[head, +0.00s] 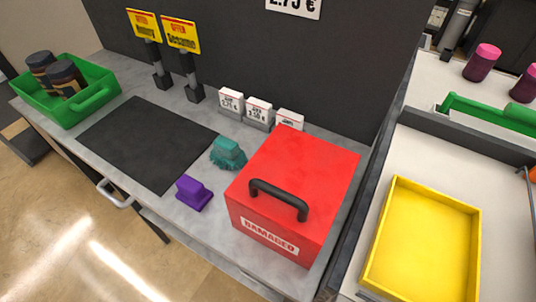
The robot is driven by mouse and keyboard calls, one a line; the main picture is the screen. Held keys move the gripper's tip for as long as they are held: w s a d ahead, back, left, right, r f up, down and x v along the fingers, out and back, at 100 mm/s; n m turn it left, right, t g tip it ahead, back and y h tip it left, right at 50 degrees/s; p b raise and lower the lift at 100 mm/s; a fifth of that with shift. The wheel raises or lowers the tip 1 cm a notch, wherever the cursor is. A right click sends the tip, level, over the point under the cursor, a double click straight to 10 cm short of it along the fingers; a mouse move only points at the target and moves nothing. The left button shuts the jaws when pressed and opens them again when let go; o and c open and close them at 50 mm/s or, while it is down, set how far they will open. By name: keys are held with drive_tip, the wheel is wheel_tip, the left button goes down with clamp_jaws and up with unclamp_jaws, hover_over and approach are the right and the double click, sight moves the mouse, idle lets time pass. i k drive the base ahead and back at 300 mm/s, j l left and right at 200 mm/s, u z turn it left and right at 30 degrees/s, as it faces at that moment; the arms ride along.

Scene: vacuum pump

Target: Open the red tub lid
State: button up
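The red tub (270,222) stands on the right end of the grey counter, with a white label reading "DAMAGED" on its front. Its flat red lid (310,168) lies shut on top. A black bar handle (279,196) sits near the lid's front edge. The inside of the tub is hidden. My gripper is not in view.
A teal brush (228,153) and a purple block (193,193) lie left of the tub. A black mat (148,140) and a green basket (90,108) with dark jars are farther left. Price tags (258,112) stand behind. A yellow tray (425,240) is right, past a dark divider.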

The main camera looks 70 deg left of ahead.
sight(297, 180)
drive_tip(key=i+u, duration=0.1)
drive_tip(key=u, duration=0.3)
drive_tip(key=i+l+u, duration=0.1)
drive_tip(key=u, duration=0.3)
drive_tip(key=i+l+u, duration=0.1)
drive_tip(key=u, duration=0.35)
drive_tip(key=i+l+u, duration=0.1)
drive_tip(key=u, duration=0.3)
